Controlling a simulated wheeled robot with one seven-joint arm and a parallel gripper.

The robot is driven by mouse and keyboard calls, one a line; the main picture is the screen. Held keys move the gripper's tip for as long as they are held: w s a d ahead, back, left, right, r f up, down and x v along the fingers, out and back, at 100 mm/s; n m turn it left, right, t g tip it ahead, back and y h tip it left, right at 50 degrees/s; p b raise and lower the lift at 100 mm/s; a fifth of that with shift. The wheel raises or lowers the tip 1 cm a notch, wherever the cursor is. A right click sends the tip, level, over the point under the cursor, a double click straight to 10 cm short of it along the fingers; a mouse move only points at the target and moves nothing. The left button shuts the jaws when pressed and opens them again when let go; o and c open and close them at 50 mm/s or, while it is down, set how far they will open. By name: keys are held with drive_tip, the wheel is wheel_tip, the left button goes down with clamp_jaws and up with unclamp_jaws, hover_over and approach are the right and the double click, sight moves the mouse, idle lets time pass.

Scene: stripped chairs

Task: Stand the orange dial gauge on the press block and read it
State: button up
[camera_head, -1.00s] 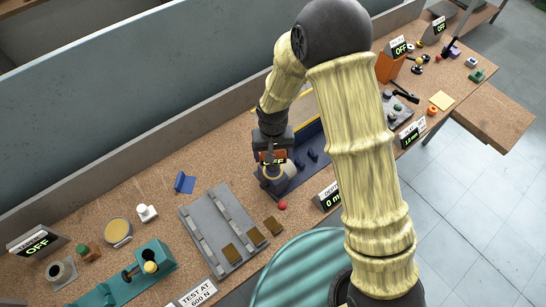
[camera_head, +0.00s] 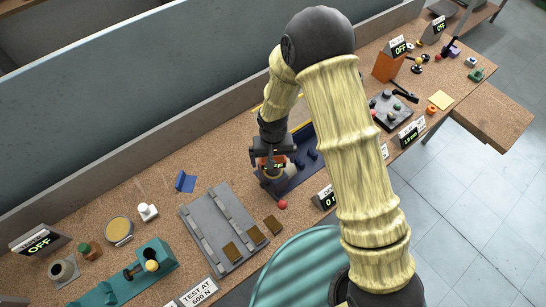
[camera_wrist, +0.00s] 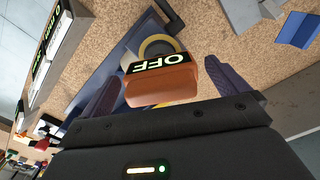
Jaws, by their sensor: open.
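In the head view, my gripper (camera_head: 271,168) points down at the near left end of a dark blue fixture (camera_head: 300,172), and the gauge is mostly hidden there. I cannot make out the press block clearly.
A grey slotted plate (camera_head: 212,228) with brown blocks lies left of my gripper. A red ball-like knob (camera_head: 283,204) is just in front. A small blue bracket (camera_head: 185,181) and a teal fixture (camera_head: 150,250) are further left. Several display signs stand along the bench.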

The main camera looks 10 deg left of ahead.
drive_tip(key=shift+r, duration=0.2)
wheel_tip(320, 180, up, 12)
drive_tip(key=b, duration=0.3)
idle(0.9)
drive_tip(key=s+d+r+m+t, duration=0.1)
drive_tip(key=s+d+r, duration=0.1)
drive_tip(key=d, duration=0.6)
drive_tip(key=s+d+r+m, duration=0.1)
drive_tip(key=s+d+r, duration=0.1)
drive_tip(key=d, duration=0.7)
drive_tip(key=s+d+r+m+t, duration=0.1)
drive_tip(key=s+d+r+m, duration=0.1)
drive_tip(key=d, duration=0.6)
drive_tip(key=shift+s+d+t, duration=0.3)
drive_tip(key=shift+s+d, duration=0.05)
drive_tip(key=shift+s, duration=0.2)
